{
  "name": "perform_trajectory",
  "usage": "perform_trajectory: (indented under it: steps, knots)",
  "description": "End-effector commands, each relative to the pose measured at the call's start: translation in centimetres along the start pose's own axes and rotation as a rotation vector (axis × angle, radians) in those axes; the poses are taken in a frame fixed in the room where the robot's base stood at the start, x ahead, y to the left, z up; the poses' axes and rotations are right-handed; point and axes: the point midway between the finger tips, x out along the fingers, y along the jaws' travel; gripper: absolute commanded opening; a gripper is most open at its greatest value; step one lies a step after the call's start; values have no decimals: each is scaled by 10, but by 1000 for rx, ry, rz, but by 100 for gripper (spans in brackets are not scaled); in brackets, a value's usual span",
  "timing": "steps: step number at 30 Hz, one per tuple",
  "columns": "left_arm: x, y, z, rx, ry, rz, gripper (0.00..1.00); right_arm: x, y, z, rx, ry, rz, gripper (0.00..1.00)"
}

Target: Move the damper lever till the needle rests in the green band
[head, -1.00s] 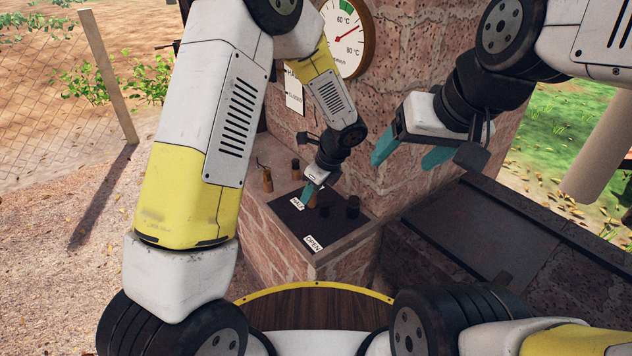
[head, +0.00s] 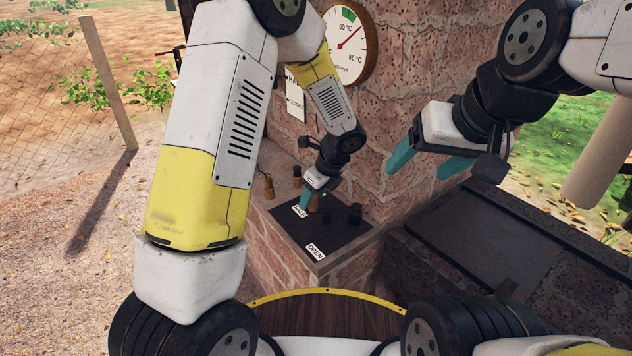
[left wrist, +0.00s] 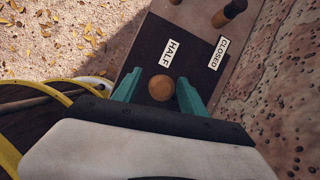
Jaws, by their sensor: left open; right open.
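The dial gauge (head: 352,45) on the brick wall has a red needle and a green band (head: 347,14). The needle points up and right, just to the right of the green band. The damper lever's round wooden knob (left wrist: 161,88) sits between the teal fingers of my left gripper (left wrist: 158,92), which are open around it, near the HALF label (left wrist: 173,51). In the head view my left gripper (head: 307,199) is low over the dark plate (head: 335,232), largely hiding the knob. My right gripper (head: 428,162) is open and empty, in front of the wall.
The OPEN label (head: 316,251) is at the plate's near end; the CLOSED label (left wrist: 218,53) shows in the wrist view. Wooden-handled tools or pegs (head: 268,186) stand beyond the plate on the brick ledge. A dark flat surface (head: 480,235) lies to the right.

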Motion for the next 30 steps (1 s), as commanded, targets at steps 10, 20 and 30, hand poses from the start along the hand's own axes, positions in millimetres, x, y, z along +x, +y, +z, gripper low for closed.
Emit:
perform_trajectory:
  steps: [10,20,30]
  knots:
    - [-48,-1,0,0,0,-5,50,0,0,0,0,0,0,73]
    - [-78,-1,0,0,0,-2,50,0,0,0,0,0,0,73]
    - [-82,3,4,-33,5,-5,50,0,0,0,0,0,0,73]
